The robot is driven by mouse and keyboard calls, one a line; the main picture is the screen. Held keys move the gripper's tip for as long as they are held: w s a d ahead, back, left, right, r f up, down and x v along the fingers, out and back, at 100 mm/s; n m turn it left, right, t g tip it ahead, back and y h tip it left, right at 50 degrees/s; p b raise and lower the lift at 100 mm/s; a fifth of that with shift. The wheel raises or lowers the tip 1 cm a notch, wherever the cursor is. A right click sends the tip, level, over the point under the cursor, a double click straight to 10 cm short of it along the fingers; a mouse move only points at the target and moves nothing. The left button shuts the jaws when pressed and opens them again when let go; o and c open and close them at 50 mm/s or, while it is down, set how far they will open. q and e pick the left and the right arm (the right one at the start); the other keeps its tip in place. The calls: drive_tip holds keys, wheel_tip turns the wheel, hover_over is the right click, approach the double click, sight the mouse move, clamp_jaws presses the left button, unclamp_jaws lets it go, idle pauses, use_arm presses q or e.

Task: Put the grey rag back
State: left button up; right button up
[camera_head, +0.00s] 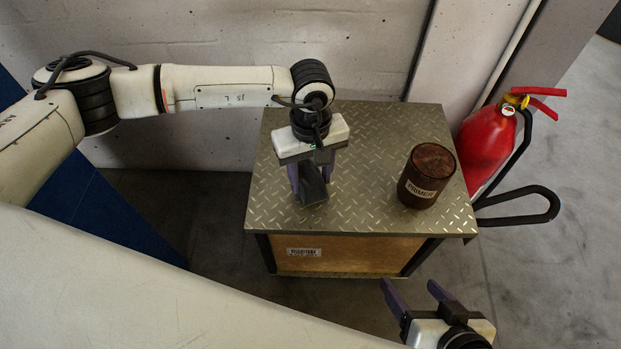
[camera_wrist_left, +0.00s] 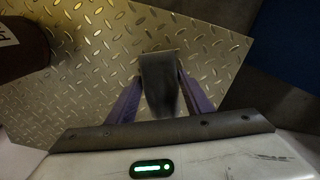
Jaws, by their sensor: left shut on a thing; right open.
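The grey rag (camera_head: 313,187) is a dark grey folded piece between the purple fingers of my left gripper (camera_head: 312,181). In the left wrist view the rag (camera_wrist_left: 160,88) hangs between both fingers, and my left gripper (camera_wrist_left: 160,100) is shut on it. The gripper points down over the left part of the diamond-plate table top (camera_head: 370,140). I cannot tell whether the rag touches the plate. My right gripper (camera_head: 415,292) is open and empty, in front of the table at the bottom of the head view.
A dark brown can labelled PRIMER (camera_head: 427,177) stands on the right part of the table top. It shows partly in the left wrist view (camera_wrist_left: 22,52). A red fire extinguisher (camera_head: 487,145) stands right of the table. The plate between rag and can is clear.

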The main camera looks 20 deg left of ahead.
sight(311, 176)
use_arm(q)
drive_tip(key=shift+f, duration=0.35)
use_arm(e)
drive_tip(key=shift+f, duration=0.15)
use_arm(q)
drive_tip(key=o, duration=0.5)
drive_tip(key=shift+f, duration=0.1)
drive_tip(key=o, duration=0.4)
drive_tip(key=shift+o, duration=0.2)
use_arm(e)
drive_tip(key=shift+a, duration=0.1)
use_arm(q)
drive_tip(key=shift+r, duration=0.45)
wheel_tip(311, 176, up, 12)
drive_tip(key=p, duration=0.3)
drive_tip(key=shift+f, duration=0.2)
use_arm(e)
drive_tip(key=shift+s+d+r+m+t, duration=0.2)
drive_tip(key=shift+d+r+t, duration=0.05)
drive_tip(key=shift+d+r, duration=0.25)
drive_tip(key=shift+s+d+r+m+t, duration=0.25)
drive_tip(key=shift+d+r, duration=0.1)
drive_tip(key=shift+r, duration=0.15)
drive_tip(key=shift+w, duration=0.1)
